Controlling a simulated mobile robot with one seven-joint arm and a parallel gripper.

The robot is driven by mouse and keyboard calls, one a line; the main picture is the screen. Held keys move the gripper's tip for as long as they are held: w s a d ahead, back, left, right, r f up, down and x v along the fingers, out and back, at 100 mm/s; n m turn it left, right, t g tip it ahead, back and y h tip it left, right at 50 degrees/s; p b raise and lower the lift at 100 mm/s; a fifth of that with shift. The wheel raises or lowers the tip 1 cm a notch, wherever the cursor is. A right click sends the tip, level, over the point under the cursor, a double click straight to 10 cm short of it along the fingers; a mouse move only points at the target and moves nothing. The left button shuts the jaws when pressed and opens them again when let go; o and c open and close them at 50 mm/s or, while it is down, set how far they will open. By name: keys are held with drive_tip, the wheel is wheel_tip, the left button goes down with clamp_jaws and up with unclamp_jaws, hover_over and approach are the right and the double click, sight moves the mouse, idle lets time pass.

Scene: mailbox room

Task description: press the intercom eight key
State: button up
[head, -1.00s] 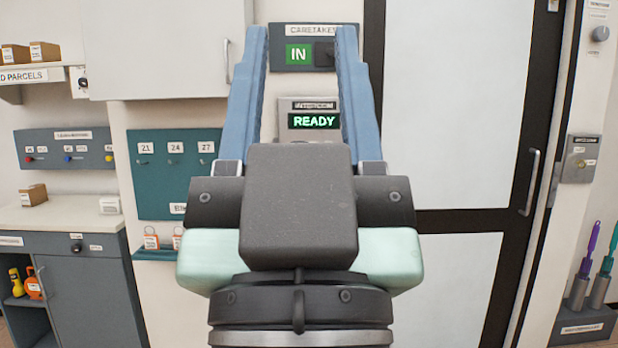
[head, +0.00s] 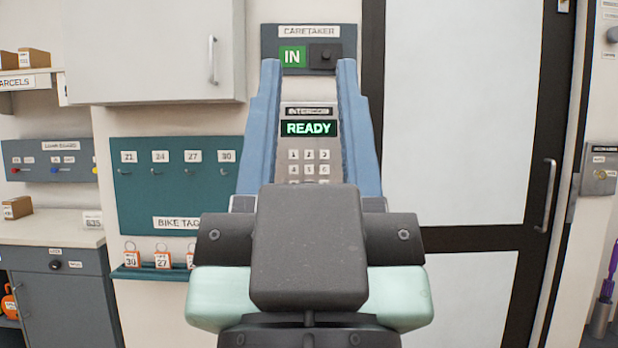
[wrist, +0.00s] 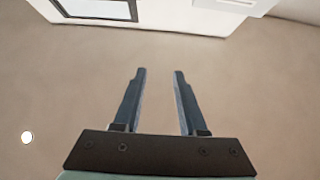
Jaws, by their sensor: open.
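The grey intercom panel (head: 291,143) is on the wall straight ahead in the head view, seen between my gripper's fingers. Its green display reads READY, with rows of small number keys (head: 309,155) below it. My gripper's dark body covers the lower part of the keypad, around where the eight key would be; I cannot make that key out clearly. My gripper (head: 308,68) is open and empty, fingers pointing forward and up. In the wrist view my gripper (wrist: 160,72) also shows spread fingers with nothing between them; the intercom is not visible there.
A caretaker panel (head: 310,31) with a green IN sign is above the intercom. A teal bike tag board (head: 140,195) hangs at left, below a white cabinet (head: 150,50). A dark-framed door (head: 455,120) is at right.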

drive_tip(key=shift+r, duration=0.25)
drive_tip(key=shift+c, duration=1.2)
wheel_tip(320, 180, up, 13)
drive_tip(key=p, duration=1.3)
drive_tip(key=shift+r+p, duration=0.15)
drive_tip(key=shift+p, duration=0.25)
clamp_jaws()
drive_tip(key=shift+w+f, duration=0.1)
drive_tip(key=shift+f, duration=0.1)
drive_tip(key=shift+w, duration=0.1)
